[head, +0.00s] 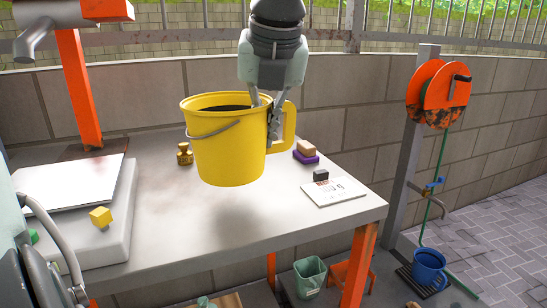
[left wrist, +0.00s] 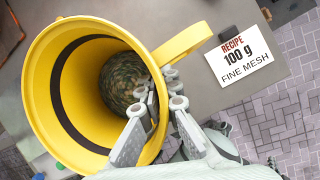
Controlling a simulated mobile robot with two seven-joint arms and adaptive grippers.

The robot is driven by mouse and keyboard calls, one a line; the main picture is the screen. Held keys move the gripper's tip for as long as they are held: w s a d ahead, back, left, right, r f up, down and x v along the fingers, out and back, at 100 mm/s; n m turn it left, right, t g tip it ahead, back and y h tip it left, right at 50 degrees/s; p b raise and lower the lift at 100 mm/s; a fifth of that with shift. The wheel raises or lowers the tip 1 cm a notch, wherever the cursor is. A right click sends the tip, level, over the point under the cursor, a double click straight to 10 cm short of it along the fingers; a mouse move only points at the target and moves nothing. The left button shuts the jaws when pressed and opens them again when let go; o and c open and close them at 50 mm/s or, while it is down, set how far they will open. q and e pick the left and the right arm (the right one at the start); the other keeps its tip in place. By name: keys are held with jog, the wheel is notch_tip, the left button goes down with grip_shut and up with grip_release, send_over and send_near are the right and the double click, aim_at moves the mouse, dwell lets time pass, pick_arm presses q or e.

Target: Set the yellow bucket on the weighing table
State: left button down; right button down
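The yellow bucket (head: 225,152) hangs upright over the grey table (head: 290,231), with a shadow on the tabletop below it and a gap between. My left gripper (head: 266,110) comes down from above and is shut on the bucket's wall beside its yellow side handle. One finger is inside the rim and the other outside. In the left wrist view the gripper (left wrist: 155,122) grips the bucket (left wrist: 45,100) at the rim, and a dark, mottled content shows deep inside. The bucket's underside is hidden. My right gripper is not clearly in view.
A flat scale (head: 70,185) with a small yellow cube (head: 101,217) takes up the table's left side. A brass weight (head: 184,153), a stacked purple and tan block (head: 306,152) and a recipe card (head: 336,192) stand around the bucket. The front middle is clear. A blue bucket (head: 429,268) stands right.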

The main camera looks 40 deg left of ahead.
pick_arm(q)
jog(key=shift+w+d+f, duration=0.15)
jog(key=shift+d+f, duration=0.05)
jog(key=shift+f, duration=0.65)
jog(key=shift+w+d+f, duration=0.1)
jog(key=shift+d+f, duration=0.1)
jog(key=shift+f, duration=0.65)
jog(key=shift+w+d+f, duration=0.15)
jog(key=shift+d+f, duration=0.05)
jog(key=shift+f, duration=0.65)
jog(key=c, duration=1.7)
grip_release()
jog(key=v, duration=1.2)
jog(key=shift+r, duration=0.2)
